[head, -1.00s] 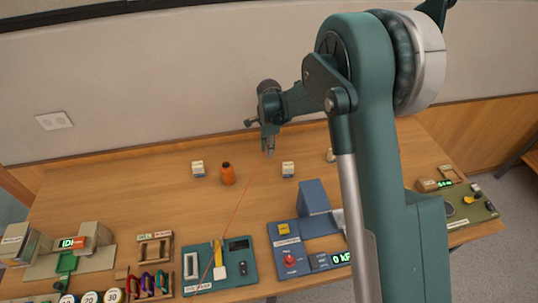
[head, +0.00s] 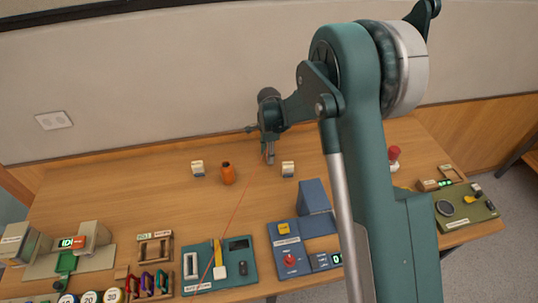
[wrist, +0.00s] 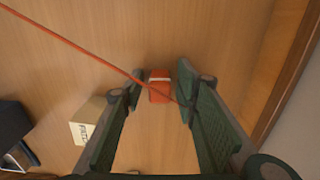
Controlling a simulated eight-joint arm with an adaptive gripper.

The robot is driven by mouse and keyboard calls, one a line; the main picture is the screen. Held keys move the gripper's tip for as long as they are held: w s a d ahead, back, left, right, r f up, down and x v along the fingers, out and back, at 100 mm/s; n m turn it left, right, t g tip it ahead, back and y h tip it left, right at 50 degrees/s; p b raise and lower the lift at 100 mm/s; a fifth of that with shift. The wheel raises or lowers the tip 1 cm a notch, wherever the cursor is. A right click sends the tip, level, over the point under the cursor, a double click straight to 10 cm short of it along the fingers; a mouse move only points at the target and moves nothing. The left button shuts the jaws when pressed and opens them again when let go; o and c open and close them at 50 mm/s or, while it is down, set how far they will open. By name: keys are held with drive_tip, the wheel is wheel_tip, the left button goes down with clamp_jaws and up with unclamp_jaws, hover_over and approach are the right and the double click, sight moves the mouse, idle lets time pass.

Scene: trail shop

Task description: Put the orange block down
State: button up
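The orange block (wrist: 159,92) shows in the wrist view between the tips of my gripper (wrist: 160,92), with a pale band near its top end. Wood shows between the block and each finger, so my gripper looks open around it. Whether the block rests fully on the table is hard to tell. In the head view my gripper (head: 269,157) points down low over the back of the wooden table (head: 120,205); the block there is too small to make out clearly.
A small pale box (head: 288,169) stands just right of my gripper, and also shows in the wrist view (wrist: 88,120). An orange bottle-like object (head: 228,174) and another pale box (head: 198,168) stand to the left. A thin red line (wrist: 70,45) crosses the wrist view.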

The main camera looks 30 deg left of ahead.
drive_tip(key=shift+r, duration=0.15)
wheel_tip(320, 180, up, 12)
idle(1.0)
idle(0.5)
drive_tip(key=shift+r, duration=0.1)
drive_tip(key=d+r+n+t, duration=0.1)
drive_tip(key=d+r, duration=0.6)
drive_tip(key=d, duration=0.5)
drive_tip(key=d+r+n+t+y, duration=0.1)
drive_tip(key=d+r+n, duration=0.1)
drive_tip(key=d+r, duration=0.8)
drive_tip(key=d+r+n+t, duration=0.1)
drive_tip(key=d+r, duration=0.4)
drive_tip(key=d, duration=0.9)
drive_tip(key=s+d+r+n+t, duration=0.1)
drive_tip(key=s+d+r, duration=0.1)
drive_tip(key=s+d, duration=0.5)
drive_tip(key=s+d+r+n+t, duration=0.1)
drive_tip(key=s+d+r, duration=0.1)
drive_tip(key=d, duration=0.9)
drive_tip(key=s+d+f+n+t+h, duration=0.1)
drive_tip(key=s+d+f+n+t, duration=0.1)
drive_tip(key=s+d, duration=1.1)
wheel_tip(320, 180, down, 2)
drive_tip(key=shift+s+d+f+n, duration=0.25)
drive_tip(key=shift+s+n, duration=0.25)
